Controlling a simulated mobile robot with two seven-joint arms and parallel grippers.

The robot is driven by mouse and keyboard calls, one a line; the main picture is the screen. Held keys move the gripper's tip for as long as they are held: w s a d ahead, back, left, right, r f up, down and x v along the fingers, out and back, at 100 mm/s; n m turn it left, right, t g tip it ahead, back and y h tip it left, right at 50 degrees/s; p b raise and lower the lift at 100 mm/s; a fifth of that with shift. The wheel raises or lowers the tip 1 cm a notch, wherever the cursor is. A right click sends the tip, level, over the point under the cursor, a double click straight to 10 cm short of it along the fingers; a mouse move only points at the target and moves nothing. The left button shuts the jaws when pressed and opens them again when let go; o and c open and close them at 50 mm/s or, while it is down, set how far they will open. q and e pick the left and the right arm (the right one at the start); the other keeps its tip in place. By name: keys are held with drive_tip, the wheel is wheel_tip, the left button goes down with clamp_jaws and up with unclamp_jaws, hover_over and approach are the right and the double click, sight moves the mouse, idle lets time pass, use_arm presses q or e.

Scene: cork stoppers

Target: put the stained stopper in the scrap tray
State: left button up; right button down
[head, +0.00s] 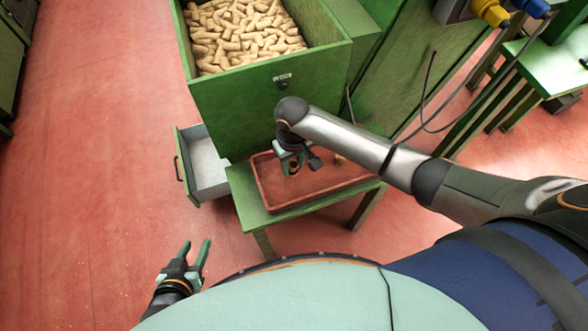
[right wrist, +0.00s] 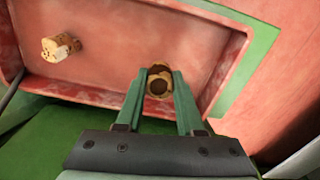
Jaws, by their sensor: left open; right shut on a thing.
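A cork stopper (right wrist: 157,84) with dark brown staining is between the fingertips of my right gripper (right wrist: 158,76), which is shut on it. In the head view my right gripper (head: 291,168) is over the left part of a shallow red tray (head: 262,178). I cannot tell whether the held stopper touches the tray floor. Another stopper (right wrist: 60,47), light with darker specks and a pale patch, lies in the tray; it shows partly in the head view (head: 340,159), beside my right arm. My left gripper (head: 197,246) is open and empty, low at the left, away from the tray.
The tray stands on a small green table (head: 244,195). Behind it is a tall green bin (head: 262,112) full of corks (head: 240,32). An open drawer (head: 203,165) juts out at the left. A dark cable (head: 425,105) hangs at the right. The red floor at the left is clear.

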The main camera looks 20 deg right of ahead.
sight(293, 171)
wheel_tip(293, 171, down, 3)
drive_tip(key=shift+r+b, duration=0.1)
drive_tip(key=shift+b, duration=0.2)
drive_tip(key=shift+f, duration=0.2)
drive_tip(key=c, duration=0.5)
unclamp_jaws()
